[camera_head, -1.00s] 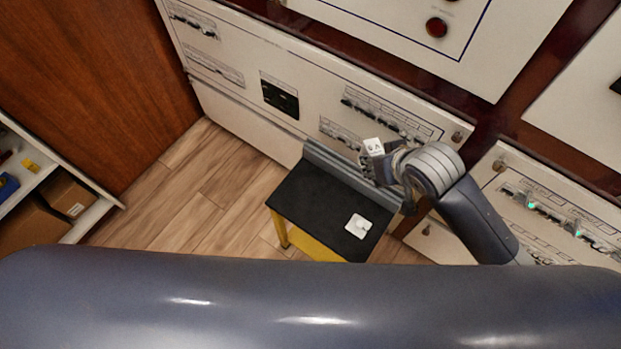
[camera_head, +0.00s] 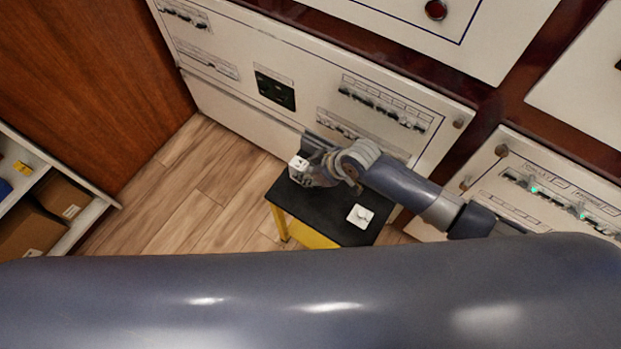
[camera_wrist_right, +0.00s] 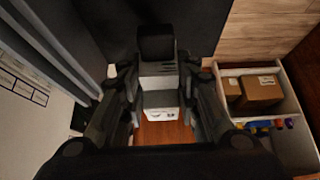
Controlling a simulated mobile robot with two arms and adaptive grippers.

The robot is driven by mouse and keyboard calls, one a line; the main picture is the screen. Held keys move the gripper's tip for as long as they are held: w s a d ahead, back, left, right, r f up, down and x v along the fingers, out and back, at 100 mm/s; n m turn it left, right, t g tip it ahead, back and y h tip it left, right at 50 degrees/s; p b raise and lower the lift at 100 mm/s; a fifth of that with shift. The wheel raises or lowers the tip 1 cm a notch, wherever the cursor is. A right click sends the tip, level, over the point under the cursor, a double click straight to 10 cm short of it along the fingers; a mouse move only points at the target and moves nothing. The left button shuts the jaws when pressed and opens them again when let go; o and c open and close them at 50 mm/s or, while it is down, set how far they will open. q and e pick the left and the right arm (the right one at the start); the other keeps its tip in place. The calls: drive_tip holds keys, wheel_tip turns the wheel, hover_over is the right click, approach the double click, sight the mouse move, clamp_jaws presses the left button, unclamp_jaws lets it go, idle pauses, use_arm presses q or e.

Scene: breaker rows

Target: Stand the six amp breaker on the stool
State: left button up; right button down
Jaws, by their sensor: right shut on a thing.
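The stool (camera_head: 335,220) has a black top and yellow legs and stands in front of the panels. My right gripper (camera_head: 306,172) is over the far left part of the stool top. It is shut on a small white breaker (camera_head: 299,163), whose marking is too small to read now. In the right wrist view the breaker (camera_wrist_right: 160,114) shows between the fingers of the gripper (camera_wrist_right: 159,100). I cannot tell whether the breaker touches the stool top. My left gripper is not in view.
A white square piece (camera_head: 360,216) lies on the stool top at the right. Cream panels with breaker rows (camera_head: 385,105) rise behind the stool. A shelf with cardboard boxes (camera_head: 62,197) is at the left. Wooden floor (camera_head: 190,190) between is clear.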

drive_tip(key=shift+f, duration=1.6)
drive_tip(key=shift+f, duration=0.15)
drive_tip(key=c, duration=1.2)
unclamp_jaws()
drive_tip(key=shift+s+d+r, duration=0.1)
drive_tip(key=shift+r, duration=0.2)
drive_tip(key=p+v, duration=0.1)
drive_tip(key=v, duration=1)
drive_tip(key=shift+s+d+r, duration=0.1)
drive_tip(key=shift+s+r, duration=0.05)
drive_tip(key=shift+r, duration=0.15)
